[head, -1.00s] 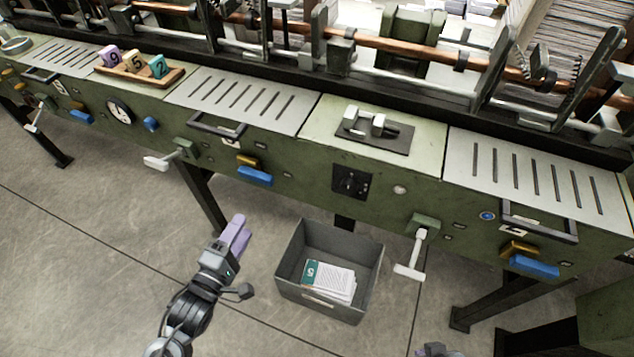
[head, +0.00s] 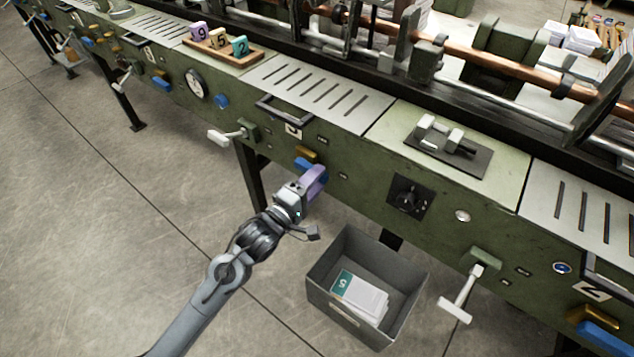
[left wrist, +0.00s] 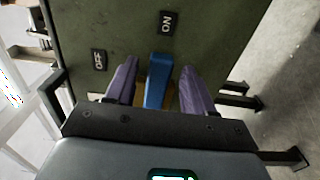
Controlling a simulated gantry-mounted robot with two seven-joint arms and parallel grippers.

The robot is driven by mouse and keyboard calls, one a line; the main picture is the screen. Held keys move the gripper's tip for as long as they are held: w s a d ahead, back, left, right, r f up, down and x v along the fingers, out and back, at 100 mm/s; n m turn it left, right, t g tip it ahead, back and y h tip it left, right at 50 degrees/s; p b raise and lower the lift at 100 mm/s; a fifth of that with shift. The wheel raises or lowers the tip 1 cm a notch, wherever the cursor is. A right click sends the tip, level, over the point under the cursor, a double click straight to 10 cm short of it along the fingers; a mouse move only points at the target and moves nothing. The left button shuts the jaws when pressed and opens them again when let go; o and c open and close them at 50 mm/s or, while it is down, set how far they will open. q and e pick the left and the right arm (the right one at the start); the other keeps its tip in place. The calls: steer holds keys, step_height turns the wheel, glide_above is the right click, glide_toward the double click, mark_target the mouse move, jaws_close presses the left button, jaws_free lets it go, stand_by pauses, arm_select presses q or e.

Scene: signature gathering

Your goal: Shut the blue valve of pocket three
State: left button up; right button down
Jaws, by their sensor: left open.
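The blue valve (head: 302,163) of pocket three is on the green front panel, below the number plate (head: 293,131) and a brass lever (head: 306,154). In the head view my left gripper (head: 316,180) partly covers it. In the left wrist view the blue valve (left wrist: 157,80) lies between the two purple fingers (left wrist: 158,88), with gaps on both sides. The gripper is open around it. An ON label (left wrist: 167,22) and an OFF label (left wrist: 99,60) show on the panel. My right gripper is not in view.
A dark pocket handle (head: 284,112) sits above the plate. A grey bin (head: 338,318) with papers stands on the floor below. White-handled cranks project at left (head: 224,137) and right (head: 462,296). Pocket two's blue valve (head: 604,337) is far right. The floor at left is clear.

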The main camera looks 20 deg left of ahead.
arm_select(q)
steer(key=shift+w+d, duration=0.15)
steer(key=shift+w, duration=0.3)
jaws_close()
